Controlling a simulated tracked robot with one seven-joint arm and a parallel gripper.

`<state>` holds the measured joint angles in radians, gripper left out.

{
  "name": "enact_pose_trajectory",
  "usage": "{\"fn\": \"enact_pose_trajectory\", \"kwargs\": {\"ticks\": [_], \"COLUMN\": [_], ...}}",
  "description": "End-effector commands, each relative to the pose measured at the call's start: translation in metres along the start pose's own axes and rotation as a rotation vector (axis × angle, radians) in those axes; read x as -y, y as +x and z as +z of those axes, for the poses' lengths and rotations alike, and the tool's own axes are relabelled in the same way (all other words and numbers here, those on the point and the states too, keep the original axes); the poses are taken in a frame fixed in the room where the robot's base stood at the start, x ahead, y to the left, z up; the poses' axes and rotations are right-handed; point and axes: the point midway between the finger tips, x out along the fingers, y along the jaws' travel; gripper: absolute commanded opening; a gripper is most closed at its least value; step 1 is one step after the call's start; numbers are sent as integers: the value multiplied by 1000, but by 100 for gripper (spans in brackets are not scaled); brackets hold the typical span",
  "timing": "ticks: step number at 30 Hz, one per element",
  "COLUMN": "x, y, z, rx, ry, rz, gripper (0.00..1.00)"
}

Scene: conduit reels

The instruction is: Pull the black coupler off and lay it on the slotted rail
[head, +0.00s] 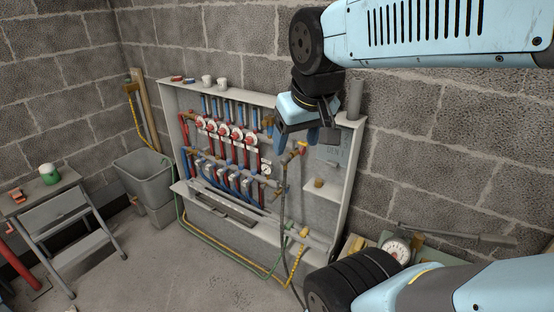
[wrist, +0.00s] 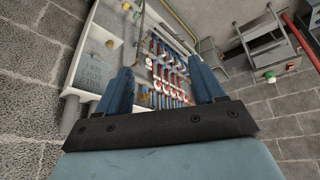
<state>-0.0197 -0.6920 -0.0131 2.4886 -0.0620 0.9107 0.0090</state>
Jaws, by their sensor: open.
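My gripper (head: 299,134) is in front of the upper right of the manifold cabinet, its blue fingers pointing down and empty. In the wrist view my gripper (wrist: 164,78) has its two fingers wide apart, with the cabinet well beyond them. A black hose (head: 283,202) hangs from the brass fittings at the cabinet's right side. The black coupler is too small to tell for sure; a dark piece at the hose's upper end may be it. A long grey rail with a dark slot (head: 225,208), perhaps the slotted rail, lies along the cabinet's lower ledge.
The cabinet (head: 340,205) holds red and blue pipes with red valves (head: 224,131) and a gauge (head: 266,168). Cups (head: 207,82) stand on top. A grey bin (head: 143,173) and step stool (head: 67,218) are left. Yellow and green hoses loop below. The floor in front is clear.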

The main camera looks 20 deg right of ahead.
Motion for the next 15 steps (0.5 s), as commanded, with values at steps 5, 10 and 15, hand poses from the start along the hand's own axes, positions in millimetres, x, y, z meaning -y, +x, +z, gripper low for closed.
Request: {"fn": "enact_pose_trajectory", "kwargs": {"ticks": [5, 10, 15], "x": [-17, -39, -59], "y": [32, 65, 98], "z": [-12, -24, -37], "rx": [133, 262, 383], "ry": [-95, -204, -324], "rz": [81, 173, 269], "gripper": [84, 84, 84]}}
